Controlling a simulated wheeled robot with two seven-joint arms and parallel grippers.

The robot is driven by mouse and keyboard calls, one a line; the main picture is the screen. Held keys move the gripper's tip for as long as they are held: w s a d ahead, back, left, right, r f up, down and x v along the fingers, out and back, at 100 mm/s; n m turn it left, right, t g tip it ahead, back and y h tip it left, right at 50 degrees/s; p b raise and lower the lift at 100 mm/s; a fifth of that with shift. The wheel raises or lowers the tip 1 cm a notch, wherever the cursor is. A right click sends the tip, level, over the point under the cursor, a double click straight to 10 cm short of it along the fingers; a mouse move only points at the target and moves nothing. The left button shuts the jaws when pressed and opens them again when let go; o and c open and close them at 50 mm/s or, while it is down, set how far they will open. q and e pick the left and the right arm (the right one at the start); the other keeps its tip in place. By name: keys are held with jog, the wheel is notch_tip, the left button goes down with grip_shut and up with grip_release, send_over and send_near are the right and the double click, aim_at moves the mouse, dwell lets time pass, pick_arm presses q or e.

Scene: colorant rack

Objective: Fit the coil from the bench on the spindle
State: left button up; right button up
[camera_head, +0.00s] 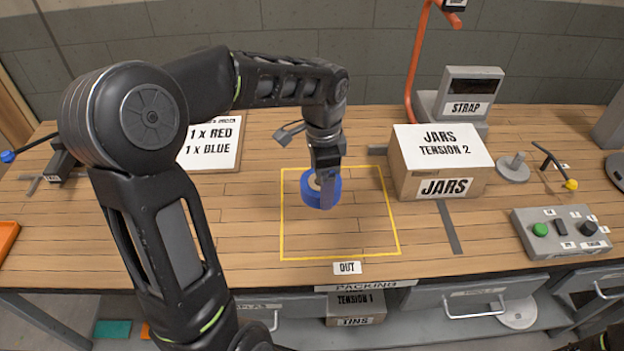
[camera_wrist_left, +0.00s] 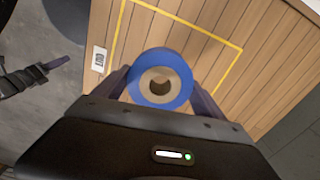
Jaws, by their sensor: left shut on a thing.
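The coil (camera_head: 311,193) is a blue ring with a tan core, inside the yellow square on the bench. It also shows in the left wrist view (camera_wrist_left: 160,62), between the two fingers. My left gripper (camera_head: 326,183) points down and is shut on the coil. I cannot tell whether the coil touches the bench. A grey spindle (camera_head: 513,168), a short post on a round base, stands empty on the bench right of the jars box. In the left wrist view a dark gripper-like part (camera_wrist_left: 45,72) shows at the left, probably my right gripper, its jaw state unclear.
The jars box (camera_head: 437,168) stands between the yellow square and the spindle. Behind it are the strap machine (camera_head: 467,92) and an orange post (camera_head: 416,62). A control box (camera_head: 562,232) with buttons sits at the front right. A sign (camera_head: 212,143) lies at the back left.

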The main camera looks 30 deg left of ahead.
pick_arm(q)
jog(key=w+d+f+n, duration=0.3)
jog(key=w+d+n, duration=0.5)
jog(key=d+n, duration=0.1)
jog(key=shift+d, duration=0.7)
jog(key=shift+f, duration=0.1)
